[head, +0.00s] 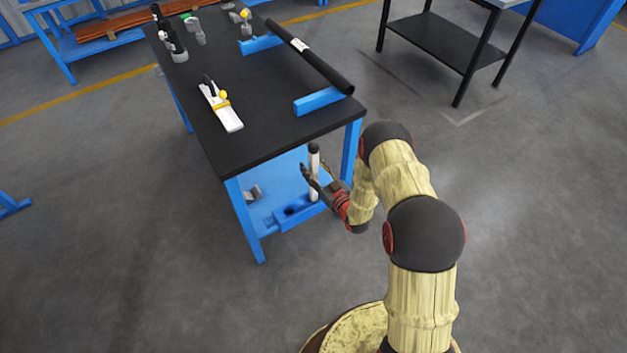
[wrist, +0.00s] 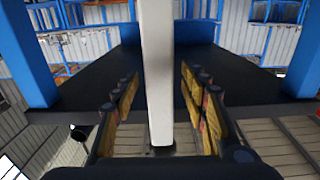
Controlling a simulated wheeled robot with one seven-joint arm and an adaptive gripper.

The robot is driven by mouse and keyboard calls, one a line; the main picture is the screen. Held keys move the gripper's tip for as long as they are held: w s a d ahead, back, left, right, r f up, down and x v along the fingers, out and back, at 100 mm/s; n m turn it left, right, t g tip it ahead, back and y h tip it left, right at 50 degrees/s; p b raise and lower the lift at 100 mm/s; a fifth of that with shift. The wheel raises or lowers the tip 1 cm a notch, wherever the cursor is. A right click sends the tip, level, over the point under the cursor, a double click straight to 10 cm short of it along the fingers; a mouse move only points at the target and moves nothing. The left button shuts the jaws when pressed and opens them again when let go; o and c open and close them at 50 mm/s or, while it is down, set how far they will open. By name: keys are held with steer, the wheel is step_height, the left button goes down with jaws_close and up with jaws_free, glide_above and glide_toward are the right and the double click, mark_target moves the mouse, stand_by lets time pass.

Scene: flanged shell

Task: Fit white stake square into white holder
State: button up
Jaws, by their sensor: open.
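A white stake (head: 314,170) with a dark top end stands upright at the front of the blue table, by a blue block (head: 299,213) low down. In the wrist view the white stake (wrist: 158,80) passes between the fingers of my gripper (wrist: 160,85), with gaps on both sides. My gripper is open and not closed on it. A white piece with a yellow clamp (head: 221,108) lies on the black tabletop; I cannot tell whether it is the white holder.
The black tabletop (head: 255,125) is above and behind my gripper. A dark tube (head: 310,57) rests on blue supports along its right side. A grey part (head: 252,192) lies on the blue lower shelf. A blue table leg stands close by.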

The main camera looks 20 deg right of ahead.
steer(key=c, duration=0.4)
steer(key=c, duration=0.7)
steer(key=shift+r, duration=0.1)
jaws_close()
